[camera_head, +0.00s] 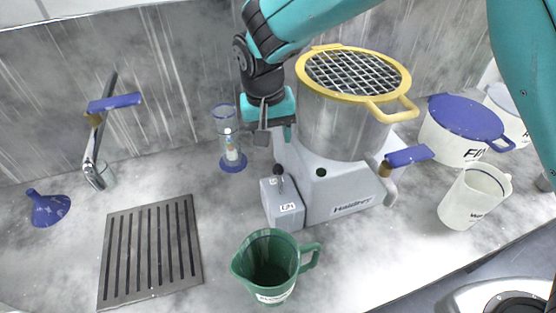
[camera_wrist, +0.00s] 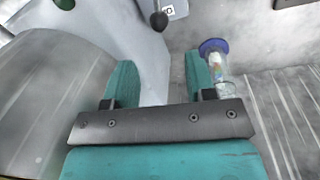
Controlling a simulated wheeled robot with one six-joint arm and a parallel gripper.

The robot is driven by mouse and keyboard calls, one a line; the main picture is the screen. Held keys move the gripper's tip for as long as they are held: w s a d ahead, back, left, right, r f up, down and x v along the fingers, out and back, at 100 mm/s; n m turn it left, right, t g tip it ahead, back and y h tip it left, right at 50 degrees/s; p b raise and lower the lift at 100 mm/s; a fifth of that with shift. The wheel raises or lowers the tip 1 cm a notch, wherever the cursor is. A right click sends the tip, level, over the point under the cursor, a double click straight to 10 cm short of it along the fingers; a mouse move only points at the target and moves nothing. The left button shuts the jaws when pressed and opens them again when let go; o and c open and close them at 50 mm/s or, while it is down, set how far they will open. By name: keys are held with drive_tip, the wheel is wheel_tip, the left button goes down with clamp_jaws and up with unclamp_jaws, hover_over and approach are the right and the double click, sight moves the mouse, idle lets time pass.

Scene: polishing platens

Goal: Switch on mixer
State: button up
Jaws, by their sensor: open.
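The mixer has a grey base (camera_head: 345,190), a steel bowl (camera_head: 335,128) and a yellow-rimmed grid lid (camera_head: 352,72). On the small box (camera_head: 282,205) at its left front stands a switch lever (camera_head: 279,171) with a black knob. The knob also shows in the wrist view (camera_wrist: 159,20), beyond the fingertips and between their lines. My gripper (camera_head: 275,138) is open and empty, pointing down above the lever and left of the bowl. Its teal fingers (camera_wrist: 160,62) are apart from the knob.
A glass cylinder with a blue foot (camera_head: 232,162) stands close behind and left of my gripper, near the right finger in the wrist view (camera_wrist: 215,62). A green jug (camera_head: 268,262) stands in front. A blue-handled spigot (camera_head: 407,156) projects at the mixer's right.

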sight(277, 166)
drive_tip(key=f+p, duration=0.1)
drive_tip(key=f, duration=0.5)
drive_tip(key=d+f+p, duration=0.1)
drive_tip(key=f, duration=0.3)
drive_tip(key=shift+f+p, duration=0.1)
drive_tip(key=shift+p, duration=0.2)
drive_tip(key=shift+c, duration=0.3)
